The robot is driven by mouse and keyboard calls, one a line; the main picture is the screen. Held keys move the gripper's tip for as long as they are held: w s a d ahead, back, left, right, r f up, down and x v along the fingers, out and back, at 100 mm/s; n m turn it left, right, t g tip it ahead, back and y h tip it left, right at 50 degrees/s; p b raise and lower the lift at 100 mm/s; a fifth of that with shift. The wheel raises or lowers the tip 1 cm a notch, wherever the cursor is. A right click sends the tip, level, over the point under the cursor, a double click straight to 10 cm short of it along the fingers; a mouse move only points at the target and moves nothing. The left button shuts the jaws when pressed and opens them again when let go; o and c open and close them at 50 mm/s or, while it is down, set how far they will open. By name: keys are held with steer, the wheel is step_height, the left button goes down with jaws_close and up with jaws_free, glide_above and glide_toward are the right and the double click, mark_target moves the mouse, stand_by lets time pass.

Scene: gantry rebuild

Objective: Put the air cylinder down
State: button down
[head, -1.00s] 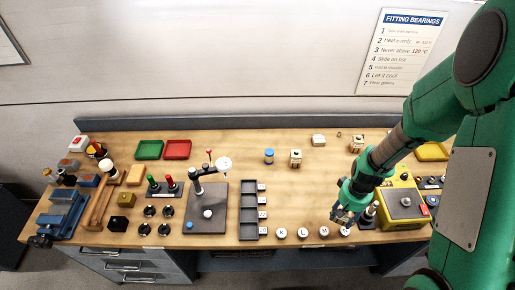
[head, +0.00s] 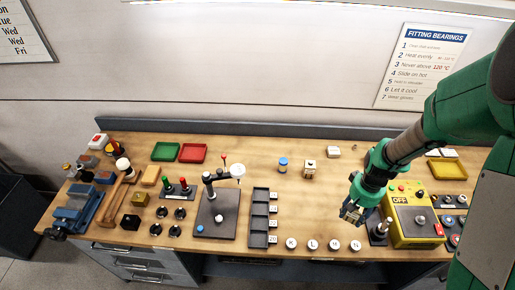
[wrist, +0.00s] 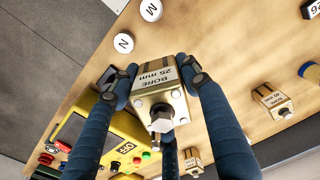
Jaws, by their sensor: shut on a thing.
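My gripper (head: 352,212) is above the front right part of the bench, just behind the row of white lettered discs. The air cylinder (wrist: 160,97) shows in the wrist view, a pale block with dark bands, a metal end with a rod, and a label reading BORE 25 mm. My gripper's blue fingers are shut on its two sides. In the head view the cylinder is mostly hidden by the gripper, and I cannot tell whether it touches the bench. Two similar cylinders stand apart from it, one (wrist: 272,100) to the right and one (wrist: 193,161) lower down.
A yellow box with an OFF display (head: 414,218) stands right of my gripper, with a dark post stand (head: 380,232) between. White discs marked M (head: 334,245) and N (head: 355,246) lie in front. A dark slotted rack (head: 259,225) is left; bench between is clear.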

steer(key=w+a+p, duration=0.4)
steer(key=w+a, duration=1.8)
steer(key=w, duration=0.2)
steer(key=w+a+n, duration=0.1)
steer(key=w+a, duration=0.3)
steer(key=a, duration=0.8)
steer(key=shift+w+d+f+p, duration=0.15)
steer(key=shift+f+p, duration=0.1)
steer(key=shift+f, duration=1.15)
steer(key=shift+w+d+f+p, duration=0.1)
steer(key=shift+f+p, duration=0.1)
steer(key=shift+f, duration=1.2)
steer(key=shift+w+a+f+p, duration=0.3)
steer(key=shift+w+a, duration=0.5)
steer(key=shift+w, duration=1.75)
steer(key=shift+w+a+f+p, duration=0.3)
steer(key=shift+w+a, duration=0.45)
steer(key=shift+w, duration=1.75)
steer(key=shift+w+a+f+p, duration=0.15)
steer(key=shift+w+a+p, duration=0.45)
steer(key=shift+w, duration=1.95)
steer(key=shift+a, duration=0.2)
